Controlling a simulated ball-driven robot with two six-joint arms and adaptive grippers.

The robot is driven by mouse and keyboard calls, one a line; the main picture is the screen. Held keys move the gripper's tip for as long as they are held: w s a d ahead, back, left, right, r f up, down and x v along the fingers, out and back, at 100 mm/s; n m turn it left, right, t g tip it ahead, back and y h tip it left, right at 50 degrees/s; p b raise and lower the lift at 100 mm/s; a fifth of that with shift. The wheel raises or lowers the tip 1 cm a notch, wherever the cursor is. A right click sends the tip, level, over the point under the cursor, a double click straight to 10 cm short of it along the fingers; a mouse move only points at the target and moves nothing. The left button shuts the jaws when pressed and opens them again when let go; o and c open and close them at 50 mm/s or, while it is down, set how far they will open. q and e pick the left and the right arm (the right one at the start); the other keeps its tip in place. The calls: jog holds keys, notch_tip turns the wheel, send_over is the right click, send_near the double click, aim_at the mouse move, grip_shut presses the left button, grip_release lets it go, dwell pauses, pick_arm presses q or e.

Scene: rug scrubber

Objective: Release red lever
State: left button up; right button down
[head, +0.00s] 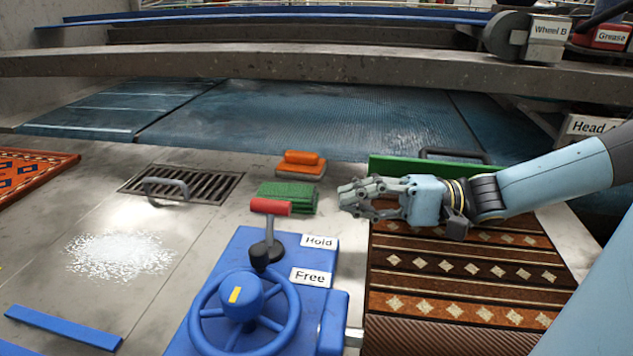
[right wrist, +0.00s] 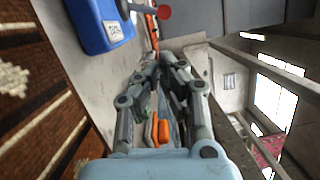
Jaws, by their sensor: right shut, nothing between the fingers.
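The red lever (head: 270,207) has a red crossbar handle on a grey shaft and stands on a blue housing (head: 255,245) in the head view. A Hold label (head: 319,241) and a Free label (head: 310,278) sit to its right; the shaft's upper part is level with Hold. My right gripper (head: 346,196) is shut and empty, to the right of the lever handle and apart from it. In the right wrist view the red handle end (right wrist: 164,12) shows beyond my fingertips (right wrist: 172,62). My left gripper is not in view.
A blue handwheel (head: 243,310) stands in front of the lever. A green brush (head: 287,197) and an orange-handled block (head: 301,164) lie behind it. A patterned rug (head: 470,265) lies under my right arm. A floor drain grate (head: 180,184) and white powder (head: 118,255) are at left.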

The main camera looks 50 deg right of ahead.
aim_at(282, 209)
jog(key=b+x, duration=0.2)
jog(key=x, duration=0.7)
jog(key=shift+w+a, duration=0.1)
jog(key=shift+a, duration=0.1)
jog(key=shift+a+r+n+p, duration=0.3)
jog(key=shift+r+n, duration=0.25)
jog(key=shift+n, duration=0.35)
jog(key=shift+s+a+r+n+g+h+p, duration=0.3)
jog(key=shift+s+r+n+p, duration=0.1)
jog(key=shift+n+p, duration=0.25)
jog(key=shift+s+a+r+n+p, duration=0.1)
jog(key=shift+a+r+n+p, duration=0.15)
jog(key=shift+n, duration=0.4)
jog(key=shift+s+a+r+n+p, duration=0.15)
jog(key=shift+a+r+n+p, duration=0.15)
jog(key=shift+n, duration=0.3)
jog(key=shift+s+a+r+n+g+h, duration=0.1)
jog(key=shift+a+n+g+h, duration=0.1)
jog(key=shift+n, duration=0.15)
jog(key=shift+s+a+r+n+g+h, duration=0.1)
jog(key=shift+s+a+n+h, duration=0.05)
jog(key=shift+a+n+h, duration=0.15)
jog(key=shift+s+a+n, duration=0.15)
jog(key=shift+a+n, duration=0.15)
jog(key=shift+n, duration=0.35)
jog(key=shift+s+a, duration=0.1)
jog(key=shift+a, duration=0.05)
jog(key=shift+s+a+r, duration=0.1)
jog(key=shift+a, duration=0.1)
